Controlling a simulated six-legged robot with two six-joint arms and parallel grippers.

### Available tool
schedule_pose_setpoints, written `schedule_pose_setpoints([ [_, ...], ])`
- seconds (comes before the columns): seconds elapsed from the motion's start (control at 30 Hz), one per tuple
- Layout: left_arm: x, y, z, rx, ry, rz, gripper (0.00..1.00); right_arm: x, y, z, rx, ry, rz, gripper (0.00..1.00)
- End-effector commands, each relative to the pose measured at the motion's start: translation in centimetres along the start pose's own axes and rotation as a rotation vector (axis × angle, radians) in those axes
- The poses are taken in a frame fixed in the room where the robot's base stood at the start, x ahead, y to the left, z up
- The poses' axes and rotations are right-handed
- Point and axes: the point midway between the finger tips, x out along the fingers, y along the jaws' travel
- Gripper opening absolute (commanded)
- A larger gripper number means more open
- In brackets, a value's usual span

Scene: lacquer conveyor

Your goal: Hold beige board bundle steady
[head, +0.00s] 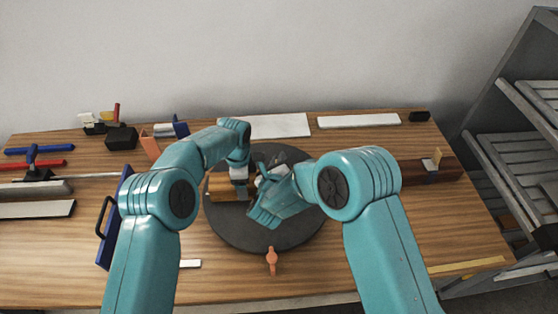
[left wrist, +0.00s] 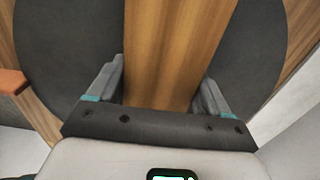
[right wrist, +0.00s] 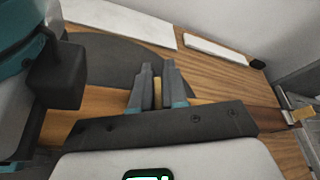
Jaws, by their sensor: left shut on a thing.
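The beige board bundle (head: 217,188) lies on the dark round turntable (head: 235,236), left of its middle. In the left wrist view the bundle (left wrist: 176,50) runs as a wood-coloured block between my two fingers. My left gripper (left wrist: 160,85) is shut on it from above; in the head view this gripper (head: 239,182) is partly hidden by my arm. My right gripper (right wrist: 157,72) is above the turntable, right of the bundle. Its fingers are close together with a narrow beige strip between them; I cannot tell whether they grip it. My right forearm hides part of the turntable.
White panels (head: 275,126) (head: 358,120) lie along the back. A blue board with a black handle (head: 110,222) stands at the left, near several tools. An orange piece (head: 272,261) lies in front of the turntable. A reddish-brown block (head: 420,172) and a grey rack (head: 525,150) are at the right.

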Motion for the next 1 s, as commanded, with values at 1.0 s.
schedule_pose_setpoints([
  [1.0, -0.03, -0.02, 0.00, 0.001, -0.001, -0.001, 0.02, -0.41, 0.63, 0.02, -0.118, -0.001, -0.048, 0.34],
])
